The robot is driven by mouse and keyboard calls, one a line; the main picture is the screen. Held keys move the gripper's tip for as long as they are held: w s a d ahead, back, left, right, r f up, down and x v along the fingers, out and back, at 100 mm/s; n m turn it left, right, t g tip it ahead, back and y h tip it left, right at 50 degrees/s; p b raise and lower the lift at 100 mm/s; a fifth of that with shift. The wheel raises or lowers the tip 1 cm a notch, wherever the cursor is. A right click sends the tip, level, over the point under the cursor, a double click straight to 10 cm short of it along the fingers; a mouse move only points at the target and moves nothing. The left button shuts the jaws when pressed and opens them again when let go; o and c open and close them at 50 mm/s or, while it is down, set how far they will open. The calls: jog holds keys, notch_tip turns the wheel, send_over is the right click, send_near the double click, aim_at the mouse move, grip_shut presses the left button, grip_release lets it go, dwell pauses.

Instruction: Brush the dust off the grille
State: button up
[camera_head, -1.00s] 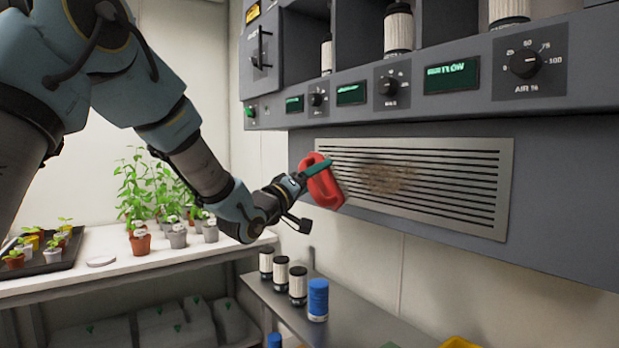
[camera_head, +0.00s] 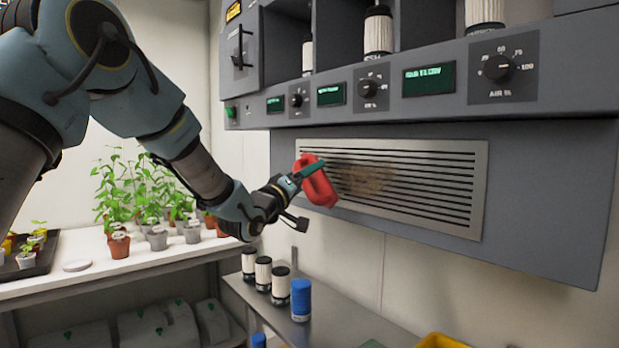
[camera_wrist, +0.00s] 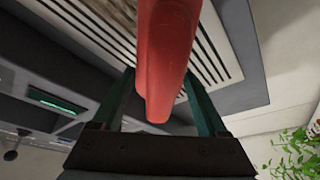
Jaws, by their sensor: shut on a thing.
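The grille (camera_head: 420,188) is a pale metal panel with dark horizontal slots on the lower front of the grey machine. A brown patch of dust (camera_head: 368,180) lies on its left-middle part. My gripper (camera_head: 296,174) is shut on a red brush (camera_head: 319,184) at the grille's left end. The brush's bristles are hidden in the head view, and I cannot tell whether it touches the grille. In the wrist view the red brush (camera_wrist: 168,60) stands between the two green fingers, with the slotted grille (camera_wrist: 212,45) behind it.
Knobs and green displays (camera_head: 429,79) line the panel above the grille. Below, a metal shelf (camera_head: 335,328) holds dark-capped white cartridges (camera_head: 263,273), a blue canister (camera_head: 301,299) and a yellow tray (camera_head: 442,341). Potted plants (camera_head: 120,243) stand on the white bench at left.

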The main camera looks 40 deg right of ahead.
aim_at(323, 178)
jog(key=shift+d, duration=0.95)
jog(key=shift+s, duration=0.1)
jog(key=shift+s+a+f+b, duration=0.1)
jog(key=shift+s+a+b, duration=0.1)
jog(key=shift+s+b, duration=2.1)
jog(key=shift+s, duration=1.15)
jog(key=shift+s+a+b, duration=0.1)
jog(key=shift+s+b, duration=0.65)
jog(key=shift+s, duration=0.35)
jog(key=shift+s+b, duration=1.35)
jog(key=shift+s, duration=1)
jog(key=shift+s+a+b, duration=0.15)
jog(key=shift+s+b, duration=0.9)
jog(key=shift+s, duration=0.65)
jog(key=shift+s+a+b, duration=0.15)
jog(key=shift+s+b, duration=0.9)
jog(key=shift+s, duration=0.65)
jog(key=shift+b, duration=0.35)
